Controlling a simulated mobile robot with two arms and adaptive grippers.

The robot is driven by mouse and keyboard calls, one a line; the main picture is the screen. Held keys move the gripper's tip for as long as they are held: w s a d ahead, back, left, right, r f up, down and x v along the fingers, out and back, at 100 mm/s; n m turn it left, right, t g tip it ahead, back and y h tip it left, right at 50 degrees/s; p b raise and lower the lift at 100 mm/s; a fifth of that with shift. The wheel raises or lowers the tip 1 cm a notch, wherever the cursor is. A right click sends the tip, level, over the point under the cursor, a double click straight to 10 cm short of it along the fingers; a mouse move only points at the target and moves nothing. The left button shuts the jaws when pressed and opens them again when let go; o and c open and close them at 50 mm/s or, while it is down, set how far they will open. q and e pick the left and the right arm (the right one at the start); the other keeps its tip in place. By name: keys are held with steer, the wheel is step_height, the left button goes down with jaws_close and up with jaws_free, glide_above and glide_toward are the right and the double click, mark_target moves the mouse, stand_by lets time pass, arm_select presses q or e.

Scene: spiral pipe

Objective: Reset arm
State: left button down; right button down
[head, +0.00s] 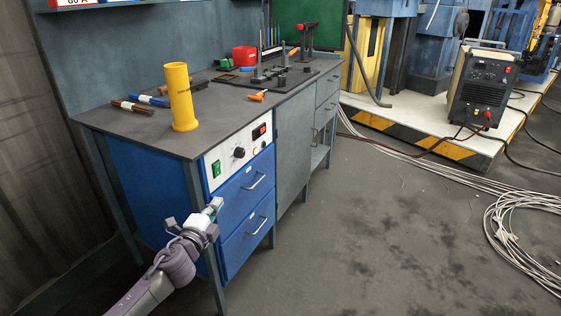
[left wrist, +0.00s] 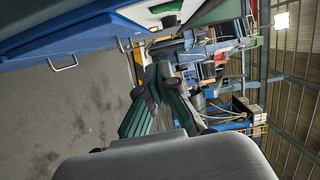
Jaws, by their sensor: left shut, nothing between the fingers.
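My left gripper (head: 214,205) shows at the lower left of the head view, in front of the workbench's blue drawer front. It is shut and holds nothing. In the left wrist view the gripper's fingers (left wrist: 160,90) point out over the room. A yellow pipe (head: 181,97) stands upright on the workbench top, above and left of the gripper and apart from it. My right gripper shows in neither view.
The workbench (head: 150,127) has blue drawers with handles (head: 256,181) and a control panel (head: 240,150). Tools and a red box (head: 244,56) sit at its back. A welding machine (head: 483,88) stands at right. Cables (head: 520,225) lie on the floor, which has free room.

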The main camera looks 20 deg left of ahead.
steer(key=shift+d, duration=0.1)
